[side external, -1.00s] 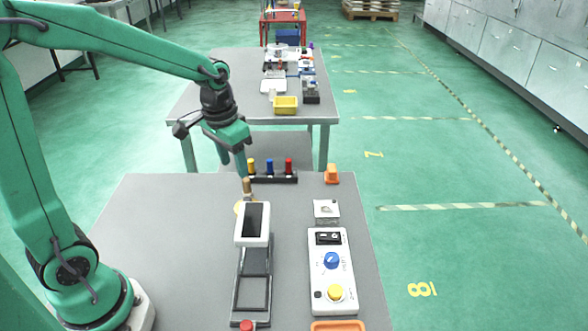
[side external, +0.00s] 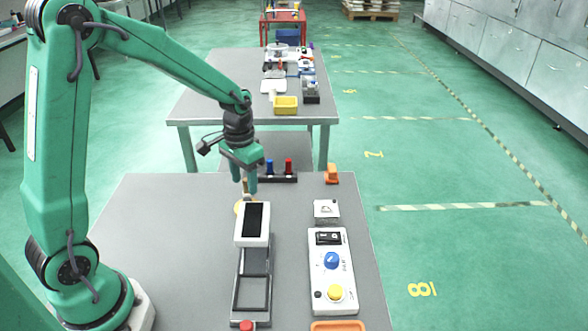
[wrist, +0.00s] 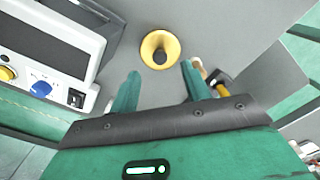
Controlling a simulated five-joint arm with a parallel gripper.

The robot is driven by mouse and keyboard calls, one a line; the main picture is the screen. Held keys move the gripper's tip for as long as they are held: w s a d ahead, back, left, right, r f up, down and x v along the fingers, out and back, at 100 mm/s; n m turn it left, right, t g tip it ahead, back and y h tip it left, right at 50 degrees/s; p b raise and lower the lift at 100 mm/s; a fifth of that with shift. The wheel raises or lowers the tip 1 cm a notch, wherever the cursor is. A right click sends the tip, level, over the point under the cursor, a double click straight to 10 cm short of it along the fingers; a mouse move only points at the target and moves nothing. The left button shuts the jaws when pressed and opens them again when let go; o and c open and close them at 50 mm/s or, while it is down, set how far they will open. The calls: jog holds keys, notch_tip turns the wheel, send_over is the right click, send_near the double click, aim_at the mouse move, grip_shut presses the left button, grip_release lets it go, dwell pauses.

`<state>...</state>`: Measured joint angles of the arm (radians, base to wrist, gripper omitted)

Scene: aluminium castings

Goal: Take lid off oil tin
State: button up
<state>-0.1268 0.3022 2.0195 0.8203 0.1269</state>
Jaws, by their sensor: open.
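A round yellow thing with a dark knob at its centre (wrist: 160,50) stands on the grey table; it looks like the oil tin's top, but I cannot tell lid from tin. My gripper (wrist: 160,71) is open and empty. In the wrist view its fingers are apart, one to each side of and below the yellow thing in the picture. In the side view my gripper (side external: 244,183) hangs over the far part of the table, above the yellow part.
A white box with a black screen (side external: 252,222) stands close in front. A tan upright piece (wrist: 200,68) is near the right finger. A peg rack (side external: 283,179) lies behind. A control panel (side external: 331,270) and an orange block (side external: 332,175) are to the right. The table's left part is clear.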

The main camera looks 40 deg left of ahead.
aim_at(247, 199)
jog(key=shift+w+f, duration=0.1)
jog(key=shift+f, duration=2.7)
grip_shut()
notch_tip(247, 199, up, 10)
